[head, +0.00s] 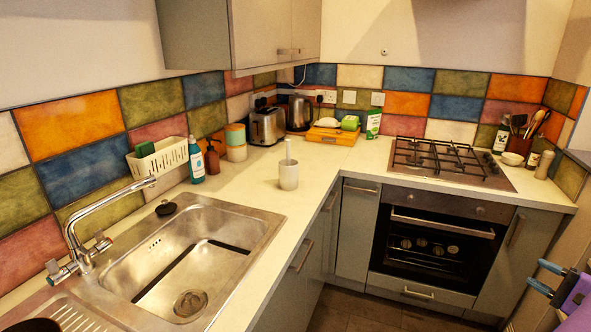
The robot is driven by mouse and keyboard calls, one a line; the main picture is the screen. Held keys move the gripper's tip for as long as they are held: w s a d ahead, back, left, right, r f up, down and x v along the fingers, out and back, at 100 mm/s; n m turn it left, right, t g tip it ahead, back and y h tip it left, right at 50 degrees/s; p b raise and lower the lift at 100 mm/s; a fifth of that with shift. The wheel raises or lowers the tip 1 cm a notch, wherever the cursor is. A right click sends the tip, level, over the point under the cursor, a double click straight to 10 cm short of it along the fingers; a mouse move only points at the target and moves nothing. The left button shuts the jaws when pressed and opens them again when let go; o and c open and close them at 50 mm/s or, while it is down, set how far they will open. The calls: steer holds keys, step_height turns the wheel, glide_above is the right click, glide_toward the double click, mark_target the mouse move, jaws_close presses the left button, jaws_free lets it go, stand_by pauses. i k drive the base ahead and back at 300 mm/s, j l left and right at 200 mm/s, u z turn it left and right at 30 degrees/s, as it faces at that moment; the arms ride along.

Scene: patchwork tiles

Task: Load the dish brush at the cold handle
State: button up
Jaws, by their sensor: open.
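A white cup (289,176) stands upright on the worktop right of the sink. A thin pale handle (288,150) sticks up out of it, which looks like the dish brush; its lower end is hidden in the cup. The chrome mixer tap (85,215) stands at the sink's left. It has two handles, a near-left one (56,270) with a reddish mark and a farther one (101,241), whose colour mark I cannot make out clearly. My gripper (541,276) is at the lower right edge, open and empty, over the floor in front of the oven, far from both.
The steel sink (190,265) is empty. A white caddy (158,160) with a sponge, a teal bottle (196,160) and a brown dispenser (212,160) line the wall. A toaster (267,126), kettle (299,112) and hob (448,163) are farther back. Worktop around the cup is clear.

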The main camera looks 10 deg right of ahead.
mark_target(57, 275)
steer(key=u, duration=1.4)
